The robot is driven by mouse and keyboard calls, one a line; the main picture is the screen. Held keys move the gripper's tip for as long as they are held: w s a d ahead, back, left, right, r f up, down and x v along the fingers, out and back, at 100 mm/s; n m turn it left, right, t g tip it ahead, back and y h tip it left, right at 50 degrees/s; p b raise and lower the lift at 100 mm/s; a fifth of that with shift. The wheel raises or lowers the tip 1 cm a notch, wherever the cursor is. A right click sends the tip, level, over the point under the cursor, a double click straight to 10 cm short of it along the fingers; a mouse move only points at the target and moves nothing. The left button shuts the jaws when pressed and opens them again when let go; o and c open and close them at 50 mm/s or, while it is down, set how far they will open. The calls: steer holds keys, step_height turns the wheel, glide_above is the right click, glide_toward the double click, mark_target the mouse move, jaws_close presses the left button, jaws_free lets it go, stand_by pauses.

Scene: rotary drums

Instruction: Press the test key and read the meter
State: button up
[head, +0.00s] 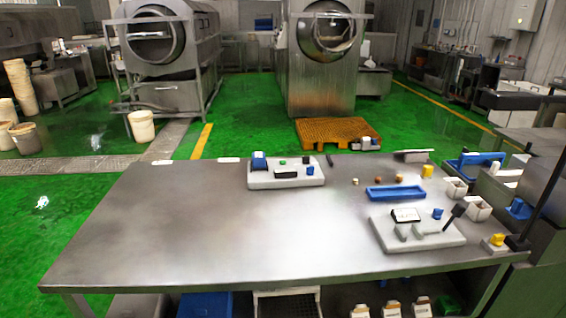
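A white panel (413,239) lies near the right end of the metal table. It bears a small meter-like box (405,215) with a pale face and dark frame, two grey pieces in front of it, a blue block (438,213) and a black lever-like piece (455,213). A second white panel (262,182) lies at the back middle. It bears a blue block (259,161), a green button-like piece (283,161), a dark piece and a black display-like box (286,174). I cannot tell which piece is the test key, and no reading is legible. My gripper is not in view.
A blue tray (396,193), small brown pieces, a yellow block (427,171) and white cups (477,208) sit at the right. A black pole (543,195) rises at the right edge. The metal table's (190,230) left and middle are clear. Drum machines stand behind.

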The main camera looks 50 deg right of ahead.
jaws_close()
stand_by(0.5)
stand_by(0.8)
